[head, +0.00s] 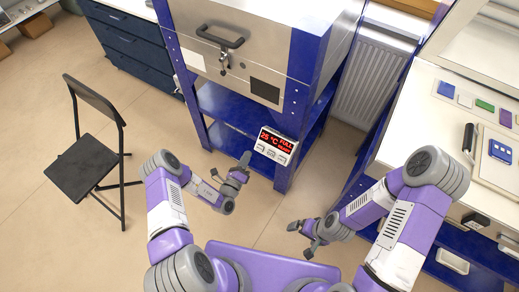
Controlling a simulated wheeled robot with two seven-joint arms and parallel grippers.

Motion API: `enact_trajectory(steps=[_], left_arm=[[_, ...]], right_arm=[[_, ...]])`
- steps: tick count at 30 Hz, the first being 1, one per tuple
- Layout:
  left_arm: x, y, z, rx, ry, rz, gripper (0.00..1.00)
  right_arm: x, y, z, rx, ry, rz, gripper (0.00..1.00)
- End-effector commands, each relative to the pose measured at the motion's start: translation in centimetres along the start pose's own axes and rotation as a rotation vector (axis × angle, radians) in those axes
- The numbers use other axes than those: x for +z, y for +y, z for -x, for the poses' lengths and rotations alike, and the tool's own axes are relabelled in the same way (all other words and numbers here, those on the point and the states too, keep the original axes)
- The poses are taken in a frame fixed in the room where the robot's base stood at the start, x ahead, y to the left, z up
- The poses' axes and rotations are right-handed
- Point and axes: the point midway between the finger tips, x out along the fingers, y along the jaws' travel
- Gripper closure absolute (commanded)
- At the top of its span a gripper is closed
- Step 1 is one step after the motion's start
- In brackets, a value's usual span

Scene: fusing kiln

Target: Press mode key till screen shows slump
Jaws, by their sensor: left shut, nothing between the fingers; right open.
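The kiln controller (275,145) is a small white box on the blue stand's front post. Its red-lit screen (276,140) reads 25 °C on the left and FULL on the right, with a smaller word under FULL that I cannot read surely. A row of small pale keys (271,153) sits below the screen; their labels are too small to read, so I cannot tell which is the mode key. My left gripper (245,160) is shut and empty, just left of the keys and seemingly apart from them. My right gripper (299,240) is open and empty, below and right of the controller.
The steel kiln (235,45) with a latch and handle stands on the blue stand (225,103). A black folding chair (85,160) is at left. A white worktop (410,130) with small coloured tiles is at right, a radiator (370,80) behind. The floor between is clear.

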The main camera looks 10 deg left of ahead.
Motion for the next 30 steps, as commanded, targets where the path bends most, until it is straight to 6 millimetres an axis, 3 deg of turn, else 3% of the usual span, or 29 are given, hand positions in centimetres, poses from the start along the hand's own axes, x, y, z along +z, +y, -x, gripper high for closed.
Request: enact_trajectory(steps=[6,13,30], left_arm=[[-2.0,2.0,-2.2,-0.004,0.000,-0.001,1.00],[-3.4,3.4,-4.2,-0.001,0.000,0.001,1.00],[-3.9,3.8,-5.3,0.000,0.001,0.001,1.00]], right_arm=[[-0.1,1.1,-3.0,0.000,0.000,0.000,0.00],[-0.2,1.9,-5.1,0.000,0.000,0.000,0.00],[-0.2,2.2,-5.9,0.000,0.000,0.000,0.00]])
